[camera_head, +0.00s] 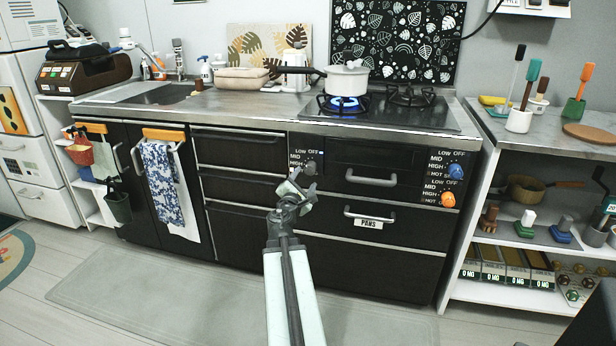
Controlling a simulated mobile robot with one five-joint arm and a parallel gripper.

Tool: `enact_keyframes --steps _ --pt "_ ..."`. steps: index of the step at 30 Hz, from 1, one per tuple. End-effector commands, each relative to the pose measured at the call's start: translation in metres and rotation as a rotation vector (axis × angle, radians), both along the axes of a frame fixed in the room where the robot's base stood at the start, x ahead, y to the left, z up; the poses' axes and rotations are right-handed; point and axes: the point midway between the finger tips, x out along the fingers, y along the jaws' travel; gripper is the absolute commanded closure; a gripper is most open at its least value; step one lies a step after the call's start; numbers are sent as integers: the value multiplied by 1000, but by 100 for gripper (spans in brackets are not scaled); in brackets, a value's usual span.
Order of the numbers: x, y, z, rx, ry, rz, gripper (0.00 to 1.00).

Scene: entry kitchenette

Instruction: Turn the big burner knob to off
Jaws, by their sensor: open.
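The stove front has a grey knob (310,167) on the left panel, and a blue knob (455,171) above an orange knob (447,199) on the right panel. OFF, LOW, MID and HIGH marks are printed beside the knobs. I cannot tell from the labels which knob is the big burner's. The left burner (343,104) burns with a blue flame under a white pot (346,80). The right burner (410,97) shows no flame. My gripper (297,184) is open and empty, in front of the cabinet, just below and left of the grey knob in the picture.
Drawer handles (371,178) stick out between the two knob panels. The pot's dark handle points left over the counter (240,104). A patterned towel (162,180) hangs at the left. An open shelf (525,240) stands at the right. The floor in front is clear.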

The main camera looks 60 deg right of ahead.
Motion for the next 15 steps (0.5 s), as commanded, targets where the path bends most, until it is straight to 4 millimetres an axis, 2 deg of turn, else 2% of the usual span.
enact_keyframes --steps 9,15 --pt "19 -56 0 1 -2 -1 41" --pt "22 -64 0 2 -3 2 41"
